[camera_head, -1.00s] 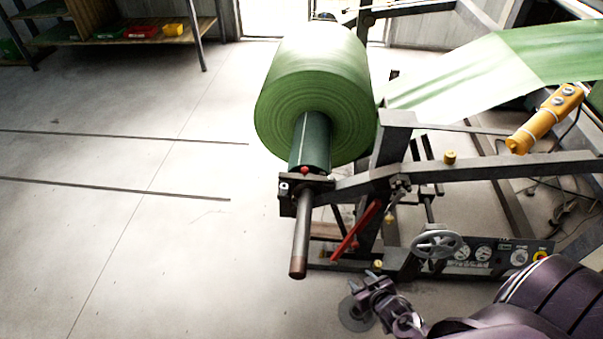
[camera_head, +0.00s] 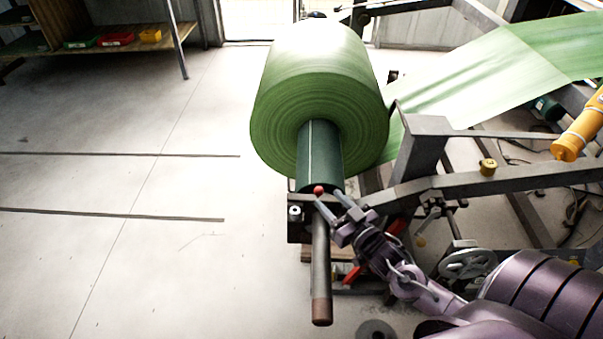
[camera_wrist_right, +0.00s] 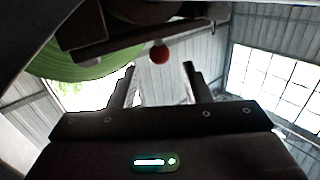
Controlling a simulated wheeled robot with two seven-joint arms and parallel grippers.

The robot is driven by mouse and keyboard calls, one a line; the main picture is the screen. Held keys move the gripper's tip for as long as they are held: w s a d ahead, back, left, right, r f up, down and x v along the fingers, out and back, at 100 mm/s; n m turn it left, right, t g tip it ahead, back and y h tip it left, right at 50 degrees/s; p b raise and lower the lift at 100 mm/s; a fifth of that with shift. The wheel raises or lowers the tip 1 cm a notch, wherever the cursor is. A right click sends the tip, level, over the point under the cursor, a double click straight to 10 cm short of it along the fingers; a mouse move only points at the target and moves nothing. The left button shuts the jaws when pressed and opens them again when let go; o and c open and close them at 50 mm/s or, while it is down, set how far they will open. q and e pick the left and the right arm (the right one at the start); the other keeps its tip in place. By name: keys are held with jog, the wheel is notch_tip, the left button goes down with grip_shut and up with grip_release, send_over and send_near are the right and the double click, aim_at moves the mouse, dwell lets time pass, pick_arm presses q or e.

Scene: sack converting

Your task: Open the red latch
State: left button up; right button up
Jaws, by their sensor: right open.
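The red latch knob (camera_head: 318,190) is a small red ball at the shaft holder, just below the green core of the roll. It also shows in the right wrist view (camera_wrist_right: 159,54), ahead of and between the two fingers. My right gripper (camera_head: 329,198) is open at the knob, its fingertips close to it in the head view. In the right wrist view the open fingers (camera_wrist_right: 160,72) have nothing between them, and contact with the knob cannot be told. The black shaft holder (camera_head: 296,226) is partly hidden behind my gripper. My left gripper is not in view.
The large green roll (camera_head: 315,95) sits above the knob. A shaft end (camera_head: 321,270) sticks out toward me below it. A red lever (camera_head: 353,274) and a handwheel (camera_head: 467,263) are near my right arm. The floor at left is clear.

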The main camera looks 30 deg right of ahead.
aim_at(316, 186)
jog(key=w, duration=0.4)
jog(key=w+b, duration=0.1)
jog(key=w, duration=0.1)
jog(key=shift+w+a, duration=0.25)
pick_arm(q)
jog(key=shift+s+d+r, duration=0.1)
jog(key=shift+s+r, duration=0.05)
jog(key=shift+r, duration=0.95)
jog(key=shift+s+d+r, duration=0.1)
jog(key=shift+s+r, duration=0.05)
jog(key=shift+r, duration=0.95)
pick_arm(e)
jog(key=shift+w+a+r, duration=0.1)
jog(key=shift+w, duration=0.45)
grip_shut()
